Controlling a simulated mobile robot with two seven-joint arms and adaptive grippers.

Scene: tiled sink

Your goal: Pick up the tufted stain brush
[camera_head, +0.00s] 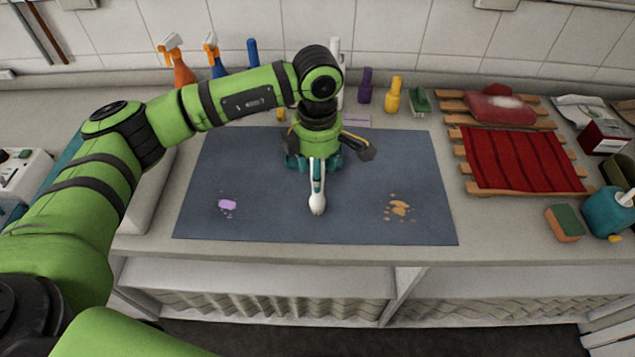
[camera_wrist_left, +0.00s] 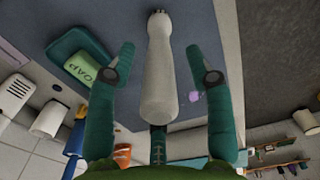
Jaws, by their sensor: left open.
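What looks like the tufted stain brush (camera_head: 317,187) is white with a teal stripe. It points toward the front edge of the dark blue mat (camera_head: 270,225). My left gripper (camera_head: 313,163) is over the mat at the brush's rear part and hides some of it. In the left wrist view the pale brush (camera_wrist_left: 158,75) runs lengthwise between the two teal fingers of my open left gripper (camera_wrist_left: 160,62), with a visible gap on each side. Its small bumpy end points to the top of that view. I cannot tell its height above the mat. My right gripper is not in view.
A purple stain (camera_head: 227,205) and an orange stain (camera_head: 398,208) mark the mat. Bottles, including a yellow one (camera_head: 394,96), line the back wall. A red cloth (camera_head: 520,158) lies on a wooden rack at right. Green soap (camera_wrist_left: 90,70) shows in the wrist view.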

